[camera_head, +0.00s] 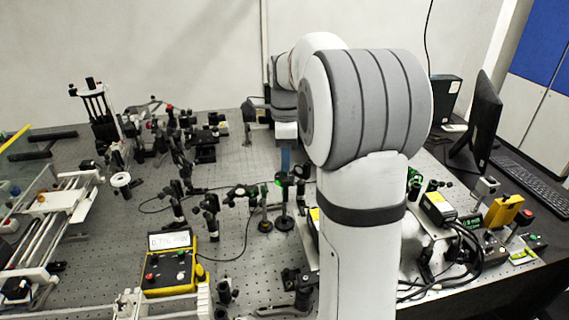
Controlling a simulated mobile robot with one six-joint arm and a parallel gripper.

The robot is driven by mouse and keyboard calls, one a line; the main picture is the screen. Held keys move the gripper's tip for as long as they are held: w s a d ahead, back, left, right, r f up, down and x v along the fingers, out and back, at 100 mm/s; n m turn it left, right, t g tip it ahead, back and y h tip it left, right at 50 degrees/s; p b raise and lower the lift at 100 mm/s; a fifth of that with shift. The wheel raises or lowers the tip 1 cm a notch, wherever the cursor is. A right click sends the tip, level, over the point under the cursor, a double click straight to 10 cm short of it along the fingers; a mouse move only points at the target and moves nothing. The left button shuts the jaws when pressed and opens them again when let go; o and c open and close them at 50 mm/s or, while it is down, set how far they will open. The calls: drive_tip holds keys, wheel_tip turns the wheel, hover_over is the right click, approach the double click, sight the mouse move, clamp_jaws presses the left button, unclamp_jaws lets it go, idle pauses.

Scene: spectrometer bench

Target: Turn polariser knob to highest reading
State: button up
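A yellow meter (169,263) with a lit display (169,241) stands at the front left of the bench; the display seems to start with 0.7 and the rest is too small to read for sure. Dark post-mounted optics stand in the middle, one round mount (283,181) showing a green spot. I cannot tell for sure which mount carries the polariser knob. The end of my arm, with my gripper (285,160), points down just above that mount. Its fingers are too small and partly hidden to show whether they are open or touch anything.
Several optics on posts (175,135) crowd the bench's back left. A white rail frame (60,215) is at the left. A monitor (475,125), cables and a yellow block (503,211) are at the right. My arm hides the bench's middle right.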

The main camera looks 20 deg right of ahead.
wheel_tip(320, 180, up, 5)
drive_tip(key=shift+f, duration=0.15)
idle(0.4)
drive_tip(key=shift+s+a, duration=0.15)
drive_tip(key=s+a+f+n+t, duration=0.1)
drive_tip(key=s+a+f+n, duration=0.2)
drive_tip(key=s+n, duration=0.4)
drive_tip(key=s+a+f+n+t, duration=0.1)
drive_tip(key=s+a+f+n, duration=0.2)
drive_tip(key=s+n, duration=0.4)
drive_tip(key=s+a+f+n+t, duration=0.1)
drive_tip(key=s+a+f+n, duration=0.2)
drive_tip(key=s+n, duration=0.5)
drive_tip(key=shift+s+a, duration=0.8)
drive_tip(key=shift+a, duration=0.1)
